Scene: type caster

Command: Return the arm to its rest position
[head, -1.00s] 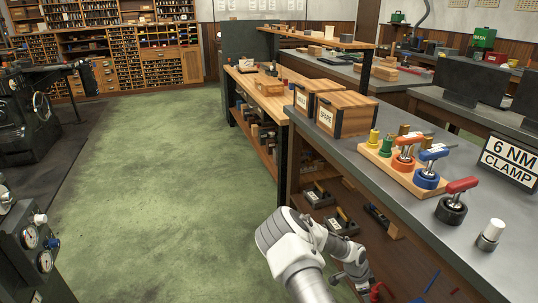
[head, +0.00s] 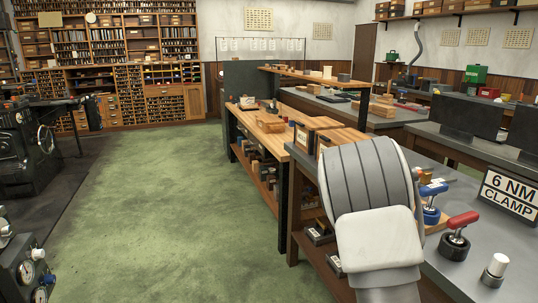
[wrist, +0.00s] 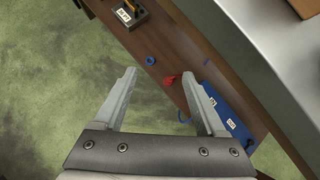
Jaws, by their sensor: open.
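My arm (head: 375,225) rises in the lower right of the head view, in front of the workbench. My gripper is hidden in the head view. In the wrist view my gripper (wrist: 158,88) is open, with its two fingers wide apart and nothing between them that it holds. It points down past the bench's edge, over the green floor (wrist: 45,95) and a brown lower shelf (wrist: 185,60).
The grey bench top (head: 465,258) holds a blue-handled clamp (head: 431,205), a red-handled clamp (head: 456,240), a white-topped cylinder (head: 495,268) and a "6 NM CLAMP" sign (head: 511,194). A dark machine (head: 28,150) stands at left. The green floor between is clear.

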